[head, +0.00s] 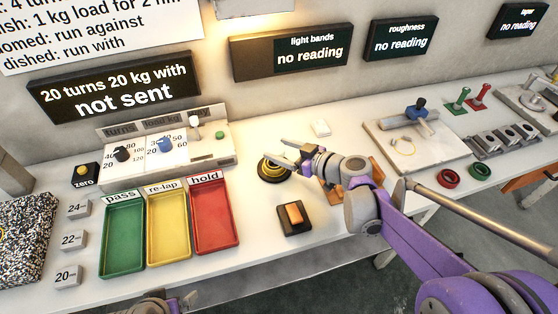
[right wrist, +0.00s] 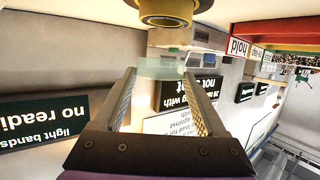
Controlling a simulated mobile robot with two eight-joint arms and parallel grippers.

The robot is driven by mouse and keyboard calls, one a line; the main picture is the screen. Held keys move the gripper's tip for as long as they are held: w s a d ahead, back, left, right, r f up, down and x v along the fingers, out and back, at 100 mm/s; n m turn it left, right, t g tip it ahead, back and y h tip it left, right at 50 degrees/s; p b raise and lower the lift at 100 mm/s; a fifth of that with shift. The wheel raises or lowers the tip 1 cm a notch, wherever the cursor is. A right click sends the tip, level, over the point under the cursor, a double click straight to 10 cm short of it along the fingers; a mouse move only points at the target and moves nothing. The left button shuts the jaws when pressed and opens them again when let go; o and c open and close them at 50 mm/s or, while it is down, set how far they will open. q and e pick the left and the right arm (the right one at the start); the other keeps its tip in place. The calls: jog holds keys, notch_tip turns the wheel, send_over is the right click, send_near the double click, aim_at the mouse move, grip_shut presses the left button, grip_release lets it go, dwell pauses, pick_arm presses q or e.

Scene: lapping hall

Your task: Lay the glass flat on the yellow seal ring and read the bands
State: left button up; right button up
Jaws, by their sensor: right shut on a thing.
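My right gripper (head: 270,149) reaches in over a black round piece with a yellow ring (head: 272,169) on the bench. In the right wrist view its fingers (right wrist: 165,100) are shut on a pale, see-through glass disc (right wrist: 162,68), held at the tips. The yellow ring (right wrist: 165,18) shows at the top of that upside-down view, apart from the glass with a gap between. The glass is hard to make out in the head view. The light bands display (head: 311,50) reads "no reading". A grey part of my left arm (head: 160,304) shows at the bottom edge; its fingers are unclear.
Green (head: 123,236), yellow (head: 168,226) and red (head: 214,217) trays lie left of the ring. A black block with an orange switch (head: 294,216) stands in front. A plate with a blue-knobbed fixture (head: 418,140) stands right.

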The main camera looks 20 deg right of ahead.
jog(key=shift+f+b, duration=0.45)
jog(key=shift+f, duration=1.45)
jog(key=shift+f, duration=0.15)
jog(key=o, duration=1.4)
jog(key=shift+r, duration=0.25)
jog(key=p+v, duration=0.1)
jog(key=v, duration=1.1)
jog(key=shift+a+f+p, duration=0.1)
jog(key=shift+p, duration=0.25)
